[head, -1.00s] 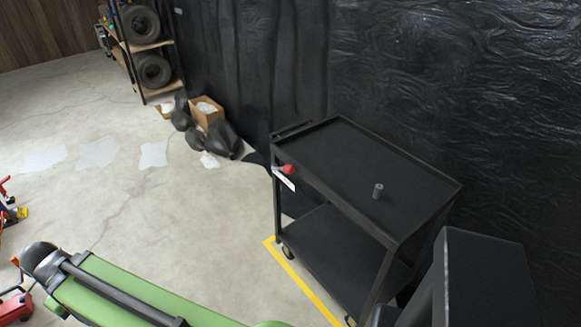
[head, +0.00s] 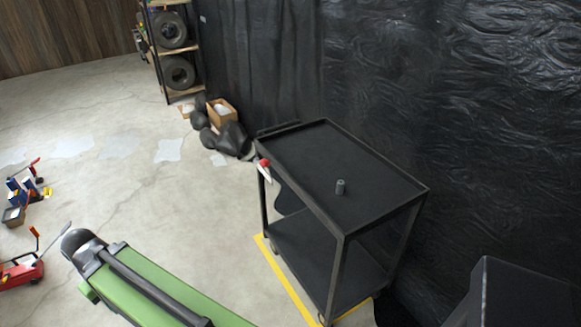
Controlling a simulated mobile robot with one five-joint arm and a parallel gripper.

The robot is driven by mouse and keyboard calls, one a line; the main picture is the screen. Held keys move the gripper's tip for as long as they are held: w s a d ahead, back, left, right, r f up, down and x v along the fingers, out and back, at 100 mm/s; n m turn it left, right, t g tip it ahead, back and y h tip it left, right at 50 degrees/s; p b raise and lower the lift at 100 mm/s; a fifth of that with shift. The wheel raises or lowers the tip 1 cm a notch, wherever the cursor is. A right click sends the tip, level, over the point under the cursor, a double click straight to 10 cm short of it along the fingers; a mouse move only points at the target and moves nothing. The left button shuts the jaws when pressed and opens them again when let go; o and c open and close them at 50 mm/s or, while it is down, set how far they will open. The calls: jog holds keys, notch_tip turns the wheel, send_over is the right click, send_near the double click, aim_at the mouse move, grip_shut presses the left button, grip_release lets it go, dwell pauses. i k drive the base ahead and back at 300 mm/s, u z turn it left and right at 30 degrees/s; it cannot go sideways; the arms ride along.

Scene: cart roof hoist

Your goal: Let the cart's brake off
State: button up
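The black two-shelf cart (head: 370,172) stands against the black plastic sheeting, right of centre. A small grey cylinder (head: 340,187) stands upright on the top shelf. My green arm shows at the bottom left, apart from the cart. My gripper's fingers cannot be made out.
Yellow floor tape (head: 288,287) runs along the cart's near side. Black bags (head: 233,139) and a cardboard box (head: 221,112) lie behind it, near a tyre shelf (head: 172,50). A red jack (head: 22,271) is at far left. Concrete between is clear.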

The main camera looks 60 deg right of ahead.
aim_at(263, 162)
jog(key=u, duration=0.2)
jog(key=i, duration=0.85)
jog(key=z, duration=0.1)
